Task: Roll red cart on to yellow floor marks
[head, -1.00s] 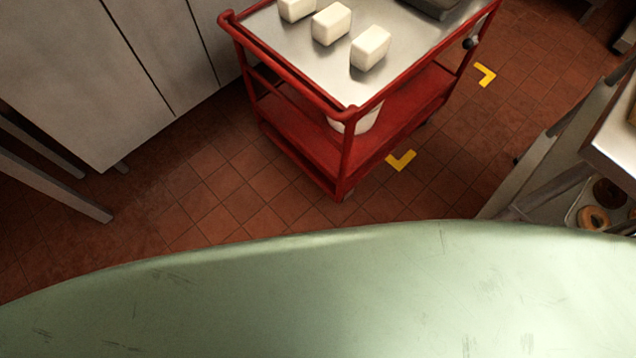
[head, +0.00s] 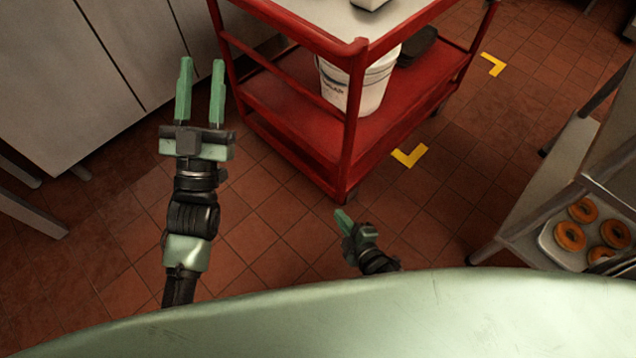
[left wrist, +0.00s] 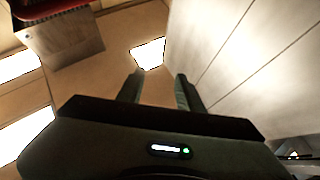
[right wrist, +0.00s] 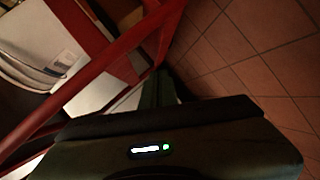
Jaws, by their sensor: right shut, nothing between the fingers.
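The red cart (head: 300,150) stands upright at the centre top of the head view, with a white bucket (head: 352,88) on its lower shelf. Two yellow floor marks show to the right of the cart, a near corner mark (head: 410,155) and a far corner mark (head: 493,64). My left gripper (head: 200,68) is open and empty, left of the cart and apart from it. My right gripper (head: 342,218) is shut and empty, just in front of the cart's near corner post. The right wrist view shows the cart's red rails (right wrist: 100,70) close by.
Grey cabinets (head: 100,70) stand at the left. A steel rack (head: 540,195) with a tray of donuts (head: 570,236) stands at the right. Tiled floor is clear between the cart and the rack. A dark object (head: 418,46) lies on the cart's lower shelf.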

